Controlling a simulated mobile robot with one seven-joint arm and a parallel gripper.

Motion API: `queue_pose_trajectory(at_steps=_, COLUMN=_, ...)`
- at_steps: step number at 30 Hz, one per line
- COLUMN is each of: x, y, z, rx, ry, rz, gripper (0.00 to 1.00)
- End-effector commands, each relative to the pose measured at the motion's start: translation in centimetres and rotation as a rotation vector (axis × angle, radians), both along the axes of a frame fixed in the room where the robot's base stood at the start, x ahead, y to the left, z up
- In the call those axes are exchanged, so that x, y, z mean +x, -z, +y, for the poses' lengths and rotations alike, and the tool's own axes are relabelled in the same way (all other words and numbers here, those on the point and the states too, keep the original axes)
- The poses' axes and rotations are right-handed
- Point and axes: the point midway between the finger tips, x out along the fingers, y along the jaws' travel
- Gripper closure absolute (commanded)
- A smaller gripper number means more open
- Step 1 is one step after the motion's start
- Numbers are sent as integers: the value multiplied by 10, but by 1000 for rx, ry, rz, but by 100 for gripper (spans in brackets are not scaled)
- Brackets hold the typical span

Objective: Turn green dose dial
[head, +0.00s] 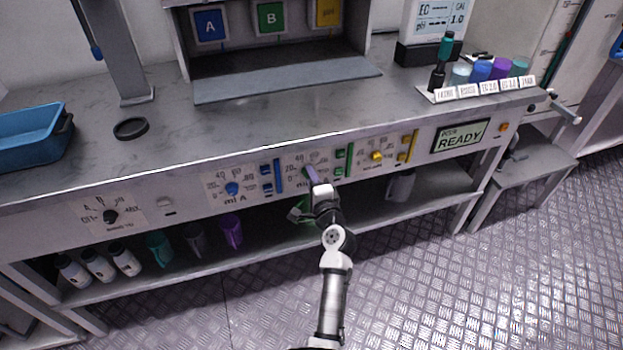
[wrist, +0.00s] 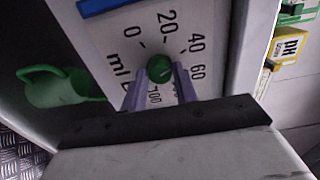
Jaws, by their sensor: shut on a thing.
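The green dose dial (wrist: 160,67) is a small round knob on a white panel, with a scale marked 0, 20, 40, 60 and on around it. In the wrist view my gripper (wrist: 159,78) has its two purple fingers on either side of the dial, shut on it. In the head view my gripper (head: 311,175) reaches the panel on the bench front and hides the dial. A faint mark shows on the dial face, but I cannot tell exactly which number it points to.
A blue dial (head: 232,188) is left of my gripper, a yellow dial (head: 377,156) right. Green switches (head: 342,160) sit close beside it. A green jug (wrist: 58,88) stands on the shelf below. A display (head: 461,134) reads READY. The floor in front is clear.

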Motion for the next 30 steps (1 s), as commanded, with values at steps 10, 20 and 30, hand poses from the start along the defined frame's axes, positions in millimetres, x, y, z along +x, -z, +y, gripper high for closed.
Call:
queue_pose_trajectory(at_steps=10, x=0, y=0, z=0, rx=-1, ry=1, rz=1, gripper=54)
queue_pose_trajectory(at_steps=20, x=-1, y=1, z=-1, rx=-2, ry=0, rz=-1, gripper=50)
queue_pose_trajectory(at_steps=30, x=-54, y=4, z=-18, rx=-3, ry=3, rz=1, gripper=50)
